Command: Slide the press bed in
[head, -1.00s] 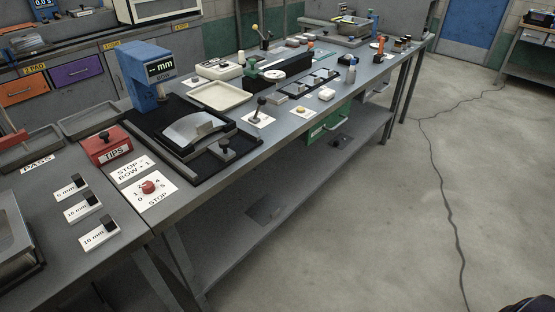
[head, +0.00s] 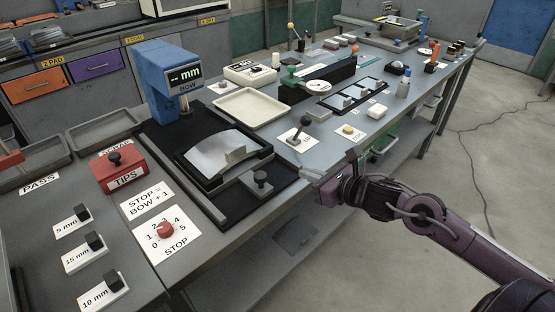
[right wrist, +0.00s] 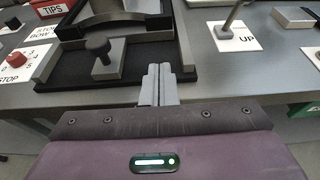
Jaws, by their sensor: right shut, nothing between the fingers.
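The press bed (head: 240,180) is a black sliding tray with a grey bent plate (head: 218,153) lying on it. It sits in front of the blue press (head: 172,82), whose display reads "-- mm" and "BOW". A grey bar with a dark knob (head: 261,178) is at the bed's front; the knob also shows in the right wrist view (right wrist: 97,44). My right gripper (head: 318,188) is at the bench's front edge, right of the knob and apart from it. In the right wrist view its grey fingers (right wrist: 158,84) are together and empty, near the black base's front edge. My left gripper is not in view.
A lever on a white card (head: 302,132) stands to the right of the bed. A red stop dial (head: 166,229) and a red TIPS box (head: 117,170) are at left. A cream tray (head: 248,106) lies behind.

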